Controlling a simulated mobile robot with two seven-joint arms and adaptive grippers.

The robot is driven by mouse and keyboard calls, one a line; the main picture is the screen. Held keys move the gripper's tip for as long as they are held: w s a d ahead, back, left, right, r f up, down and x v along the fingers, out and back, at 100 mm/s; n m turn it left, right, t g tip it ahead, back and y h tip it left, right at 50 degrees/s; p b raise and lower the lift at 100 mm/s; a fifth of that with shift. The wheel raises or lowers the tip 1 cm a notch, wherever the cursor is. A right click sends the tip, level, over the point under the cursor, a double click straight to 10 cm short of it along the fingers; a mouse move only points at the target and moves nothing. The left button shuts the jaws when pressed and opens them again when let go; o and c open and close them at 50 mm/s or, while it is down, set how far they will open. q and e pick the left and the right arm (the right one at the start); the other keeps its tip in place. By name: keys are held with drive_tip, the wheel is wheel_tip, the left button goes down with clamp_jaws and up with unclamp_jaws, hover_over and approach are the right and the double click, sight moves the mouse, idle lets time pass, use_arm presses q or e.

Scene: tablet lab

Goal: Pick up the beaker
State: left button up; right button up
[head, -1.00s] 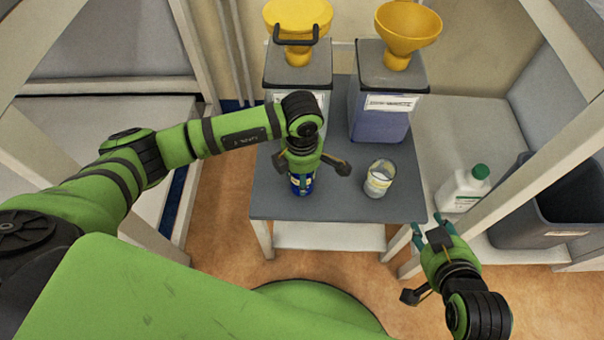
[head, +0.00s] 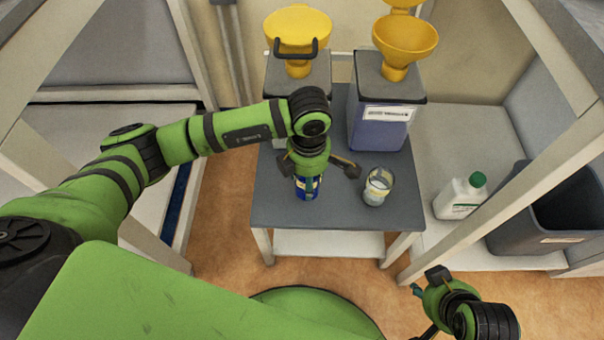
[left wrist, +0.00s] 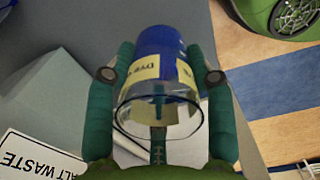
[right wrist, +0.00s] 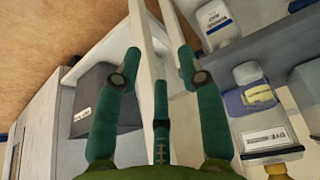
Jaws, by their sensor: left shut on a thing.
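A clear beaker with blue contents and a yellow label (head: 307,188) is at the front left of the grey table (head: 340,213). My left gripper (head: 309,178) is around it from above. In the left wrist view the blue beaker (left wrist: 158,70) sits between the two green fingers (left wrist: 160,85), which press on its sides. I cannot tell whether its base touches the table. A second beaker with pale contents and a label (head: 378,188) stands to its right, apart from the gripper. My right gripper (head: 424,287) is low at the right; its fingers are apart and empty (right wrist: 160,68).
Waste containers with yellow funnels stand at the back of the table, the right one (head: 378,125) bluish. A white bottle with a green cap (head: 460,197) and a dark bin (head: 545,220) stand on the right bench. Pale frame posts (head: 475,225) flank the table.

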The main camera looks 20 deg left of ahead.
use_arm(q)
drive_tip(key=s+d+r+p, duration=0.1)
drive_tip(key=s+d+r, duration=0.3)
drive_tip(key=d, duration=0.4)
drive_tip(key=shift+s+d+r, duration=0.15)
drive_tip(key=shift+s+r, duration=0.2)
drive_tip(key=shift+r, duration=0.55)
use_arm(e)
drive_tip(key=shift+g, duration=0.7)
drive_tip(key=f, duration=0.2)
drive_tip(key=s+f, duration=0.1)
drive_tip(key=f, duration=0.1)
drive_tip(key=shift+d+f, duration=0.1)
drive_tip(key=shift+d, duration=0.15)
drive_tip(key=shift+a, duration=0.1)
use_arm(q)
drive_tip(key=shift+r, duration=0.1)
